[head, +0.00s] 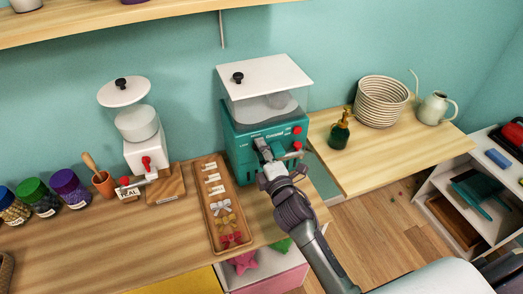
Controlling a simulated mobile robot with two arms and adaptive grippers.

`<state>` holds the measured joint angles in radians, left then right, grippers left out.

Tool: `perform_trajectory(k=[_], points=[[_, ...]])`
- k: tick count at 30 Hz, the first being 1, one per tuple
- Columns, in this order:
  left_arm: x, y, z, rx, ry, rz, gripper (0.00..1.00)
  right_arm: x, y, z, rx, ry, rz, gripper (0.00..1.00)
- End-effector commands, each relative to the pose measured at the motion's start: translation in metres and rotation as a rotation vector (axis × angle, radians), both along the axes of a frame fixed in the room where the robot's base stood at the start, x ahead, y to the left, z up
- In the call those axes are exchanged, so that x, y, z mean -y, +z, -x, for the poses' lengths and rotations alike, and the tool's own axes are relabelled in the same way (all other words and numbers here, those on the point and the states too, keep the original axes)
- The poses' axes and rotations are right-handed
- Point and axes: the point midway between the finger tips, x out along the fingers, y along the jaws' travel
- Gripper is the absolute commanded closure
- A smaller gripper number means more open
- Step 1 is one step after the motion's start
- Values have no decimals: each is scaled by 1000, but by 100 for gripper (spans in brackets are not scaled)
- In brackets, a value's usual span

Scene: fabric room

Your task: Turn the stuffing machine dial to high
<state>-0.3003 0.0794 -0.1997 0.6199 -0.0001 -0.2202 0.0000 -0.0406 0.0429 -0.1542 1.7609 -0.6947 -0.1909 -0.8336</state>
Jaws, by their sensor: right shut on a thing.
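The stuffing machine (238,140) is teal with a white lid and a clear hopper, standing on the wooden counter against the wall. Red knobs show on its front right side. My right gripper (264,150) reaches up from the lower right to the machine's front face and is shut there on a part of it. The gripper covers that part, so I cannot make out the dial or its setting. My left gripper is not in view.
A wooden tray (212,232) of bows sits left of the machine. A white grinder (146,152), a mortar and lidded jars (68,186) stand further left. A green bottle (339,132), basket (380,102) and watering can (434,108) stand on the right table.

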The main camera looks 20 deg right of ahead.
Motion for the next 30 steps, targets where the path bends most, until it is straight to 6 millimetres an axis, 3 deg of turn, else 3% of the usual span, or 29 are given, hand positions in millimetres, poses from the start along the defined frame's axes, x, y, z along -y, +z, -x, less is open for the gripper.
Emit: perform_trajectory(k=[5, 6, 9, 20, 23, 30], points=[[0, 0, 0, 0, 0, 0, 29, 0, -1, 0, -3, 0, -2, 100], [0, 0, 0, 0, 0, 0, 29, 0, -2, 0, -3, 0, -2, 60], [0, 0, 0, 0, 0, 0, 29, 0, -1, 0, -3, 0, -2, 44], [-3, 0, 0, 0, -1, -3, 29, 0, -1, 3, -2, 0, 0, 42], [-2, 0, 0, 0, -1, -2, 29, 0, -1, 14, -3, 0, -1, 42], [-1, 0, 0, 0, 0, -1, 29, 2, -2, 63, -5, 0, -1, 42]])
